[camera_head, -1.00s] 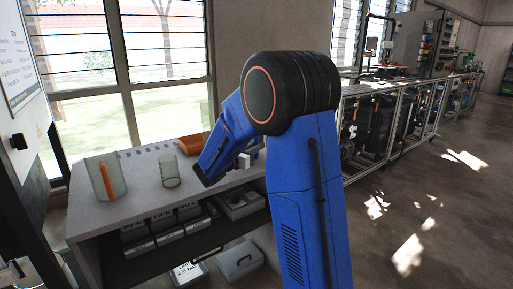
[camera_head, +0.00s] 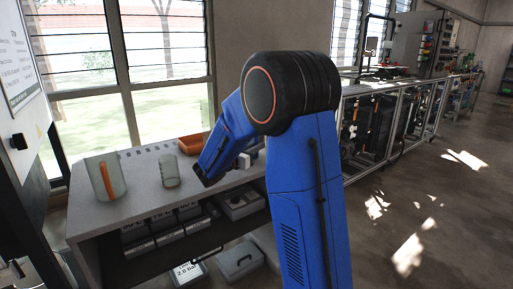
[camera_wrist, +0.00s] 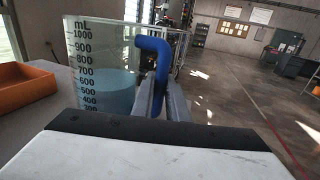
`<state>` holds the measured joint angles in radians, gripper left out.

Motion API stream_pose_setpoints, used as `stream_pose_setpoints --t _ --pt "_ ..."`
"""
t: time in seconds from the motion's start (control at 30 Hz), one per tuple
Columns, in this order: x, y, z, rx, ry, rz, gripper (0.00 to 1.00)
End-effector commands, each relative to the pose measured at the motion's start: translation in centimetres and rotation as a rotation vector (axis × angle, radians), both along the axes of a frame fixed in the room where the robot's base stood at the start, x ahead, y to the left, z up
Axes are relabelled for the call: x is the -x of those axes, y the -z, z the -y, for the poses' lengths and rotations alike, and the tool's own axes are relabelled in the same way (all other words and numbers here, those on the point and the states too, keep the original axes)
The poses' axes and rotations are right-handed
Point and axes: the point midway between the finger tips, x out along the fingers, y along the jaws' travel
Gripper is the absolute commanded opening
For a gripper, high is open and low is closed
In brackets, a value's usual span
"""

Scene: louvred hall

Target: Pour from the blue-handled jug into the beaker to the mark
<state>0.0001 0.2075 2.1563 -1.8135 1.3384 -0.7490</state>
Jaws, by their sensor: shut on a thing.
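In the wrist view, my gripper (camera_wrist: 160,103) is shut on the blue handle (camera_wrist: 158,58) of a clear jug (camera_wrist: 100,45). The jug looks upright, with black mL marks up to 1000. Blue liquid (camera_wrist: 112,95) stands in it, with its surface around the 600 to 700 marks. In the head view my arm hides the gripper's fingertips and the jug. A small clear beaker (camera_head: 171,171) stands on the grey bench, left of my arm, and looks empty. Any mark on it is too small to make out.
A larger clear jug (camera_head: 117,174) with an orange handle stands at the bench's left. An orange tray (camera_head: 192,144) lies behind the beaker by the window; it also shows in the wrist view (camera_wrist: 22,86). Grey bench top (camera_head: 140,205) is free in front of the beaker.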

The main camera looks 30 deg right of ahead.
Motion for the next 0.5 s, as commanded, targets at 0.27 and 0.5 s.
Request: stream_pose_setpoints --t 0.27,0.5 --pt "0.0 -0.5 0.0 0.001 0.0 0.003 0.0" --pt "0.0 -1.8 0.0 0.001 0.0 0.004 0.0"
